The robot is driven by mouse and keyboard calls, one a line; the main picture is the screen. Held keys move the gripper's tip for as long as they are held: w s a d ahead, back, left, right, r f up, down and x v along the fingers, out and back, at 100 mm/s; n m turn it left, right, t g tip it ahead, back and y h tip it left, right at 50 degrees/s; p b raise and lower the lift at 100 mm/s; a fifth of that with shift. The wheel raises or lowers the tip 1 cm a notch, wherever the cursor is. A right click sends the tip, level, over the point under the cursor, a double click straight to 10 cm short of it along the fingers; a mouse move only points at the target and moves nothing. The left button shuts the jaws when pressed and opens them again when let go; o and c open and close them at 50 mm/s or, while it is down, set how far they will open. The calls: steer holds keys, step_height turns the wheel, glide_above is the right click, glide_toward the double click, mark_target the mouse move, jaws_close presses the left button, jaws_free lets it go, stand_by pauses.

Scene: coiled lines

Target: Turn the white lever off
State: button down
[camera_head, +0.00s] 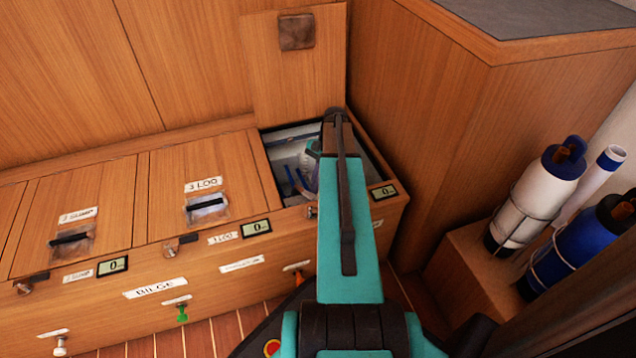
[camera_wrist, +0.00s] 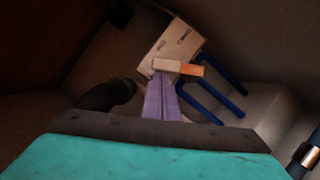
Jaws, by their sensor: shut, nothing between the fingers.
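In the wrist view, a pale, whitish lever (camera_wrist: 170,66) with an orange end (camera_wrist: 192,70) lies across the front of a beige box (camera_wrist: 168,42) with small dark labels. My gripper (camera_wrist: 160,75) is shut and empty, its lilac fingertips close against the pale lever; I cannot tell whether they touch. In the head view my arm reaches into the open compartment (camera_head: 292,135), and my fingertips and the lever are hidden there. A white knob (camera_head: 60,346) also shows low on the locker front at far left, away from my gripper.
Blue pipes (camera_wrist: 196,101) run from the box. The raised lid (camera_head: 292,85) stands behind the compartment, and a wooden cabinet (camera_head: 420,120) closes off the right. Shut lids (camera_head: 95,195) lie left.

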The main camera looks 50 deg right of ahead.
steer(key=shift+s+a+r+p, duration=0.15)
steer(key=shift+a+p, duration=0.15)
steer(key=shift+p, duration=0.5)
steer(key=shift+d, duration=0.1)
steer(key=shift+w+d+p, duration=0.4)
steer(key=shift+d+p, duration=0.2)
steer(key=shift+p, duration=0.15)
steer(key=shift+d, duration=0.15)
steer(key=d+r+p, duration=0.6)
steer(key=d+r, duration=0.1)
steer(key=r, duration=0.2)
steer(key=shift+s+d, duration=0.15)
steer(key=shift+s, duration=0.25)
